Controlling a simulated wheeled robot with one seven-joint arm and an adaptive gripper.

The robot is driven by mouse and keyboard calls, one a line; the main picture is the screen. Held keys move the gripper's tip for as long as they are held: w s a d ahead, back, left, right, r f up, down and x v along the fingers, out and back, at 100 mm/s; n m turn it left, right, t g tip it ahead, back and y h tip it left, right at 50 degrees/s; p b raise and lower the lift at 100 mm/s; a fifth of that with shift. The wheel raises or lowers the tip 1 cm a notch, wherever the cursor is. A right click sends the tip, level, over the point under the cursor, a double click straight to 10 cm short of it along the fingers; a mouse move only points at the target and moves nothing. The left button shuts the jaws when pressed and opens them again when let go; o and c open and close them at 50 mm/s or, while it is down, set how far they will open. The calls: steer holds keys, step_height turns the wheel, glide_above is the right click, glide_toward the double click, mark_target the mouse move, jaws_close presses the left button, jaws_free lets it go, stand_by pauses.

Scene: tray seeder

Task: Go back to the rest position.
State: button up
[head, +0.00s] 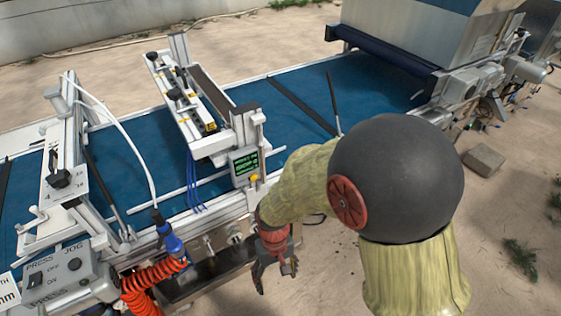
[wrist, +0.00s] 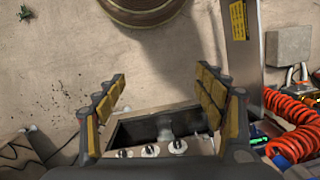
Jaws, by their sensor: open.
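My gripper (head: 274,268) hangs at the end of my arm in the head view, in front of the seeder's near side and pointing down. In the wrist view my gripper (wrist: 160,98) has its two padded fingers spread wide apart, with nothing between them. Beyond the fingers lies a grey metal box (wrist: 152,132) with a dark open recess and several round knobs or fittings on its near edge. The gripper appears apart from it. My arm's large joint hides part of the ground and the machine's near edge in the head view.
The tray seeder's blue belt (head: 300,95) runs across the head view. A small green-lit display (head: 246,163) sits on its near side. A coiled red hose (head: 150,278) and a press/jog control box (head: 62,275) are at lower left. Sandy ground (head: 500,205) is open at right, with a block (head: 484,160).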

steer(key=s+d+r+m+t+p, duration=0.1)
steer(key=s+d+r+t, duration=0.1)
steer(key=d+r, duration=0.4)
steer(key=s+d+r+m+t+p, duration=0.1)
steer(key=d+r, duration=0.6)
steer(key=r, duration=0.9)
steer(key=s+d+r+m+t+p, duration=0.1)
steer(key=s+d+r+m+t, duration=0.1)
steer(key=d+r+t, duration=0.2)
steer(key=d+r, duration=0.3)
steer(key=r, duration=0.5)
steer(key=shift+s+m+t+p, duration=0.3)
steer(key=shift+s+p, duration=0.1)
steer(key=shift+d, duration=0.1)
steer(key=shift+c, duration=1.1)
